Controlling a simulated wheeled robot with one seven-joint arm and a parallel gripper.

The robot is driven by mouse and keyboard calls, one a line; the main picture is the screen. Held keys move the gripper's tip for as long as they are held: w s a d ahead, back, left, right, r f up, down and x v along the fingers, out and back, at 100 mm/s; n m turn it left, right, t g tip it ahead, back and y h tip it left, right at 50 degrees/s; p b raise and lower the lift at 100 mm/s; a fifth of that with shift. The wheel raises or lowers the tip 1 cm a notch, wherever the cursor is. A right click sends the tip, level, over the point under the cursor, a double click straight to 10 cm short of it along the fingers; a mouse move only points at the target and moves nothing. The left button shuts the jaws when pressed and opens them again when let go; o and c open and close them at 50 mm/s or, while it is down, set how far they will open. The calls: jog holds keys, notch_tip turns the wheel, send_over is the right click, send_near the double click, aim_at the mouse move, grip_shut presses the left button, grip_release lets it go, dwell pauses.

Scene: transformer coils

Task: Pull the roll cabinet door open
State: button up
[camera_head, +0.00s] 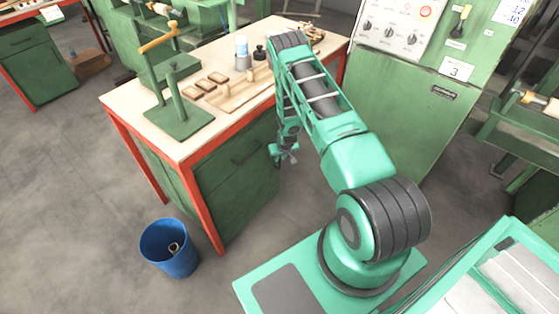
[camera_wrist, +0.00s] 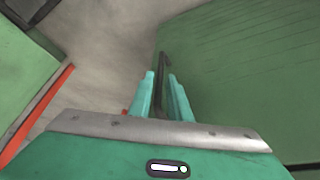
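The green roll cabinet (camera_head: 237,190) stands under the red-framed workbench in the head view. Its front looks closed, with a dark handle (camera_head: 246,157) high on it. My gripper (camera_head: 287,157) hangs in front of the cabinet's right part, to the right of the handle in this view. In the wrist view the green cabinet face (camera_wrist: 245,70) fills the right side. My gripper's two teal fingers (camera_wrist: 162,78) are apart, and the dark handle (camera_wrist: 164,66) shows in line with the gap between them. I cannot tell whether the fingers touch it.
The workbench top (camera_head: 140,95) carries a green stand, wooden pieces and bottles. A blue bin (camera_head: 168,250) stands on the floor in front of the bench's left leg. A green control cabinet (camera_head: 400,110) rises on the right. The floor before the cabinet is bare.

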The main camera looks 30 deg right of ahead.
jog(key=shift+x, duration=1.25)
grip_shut()
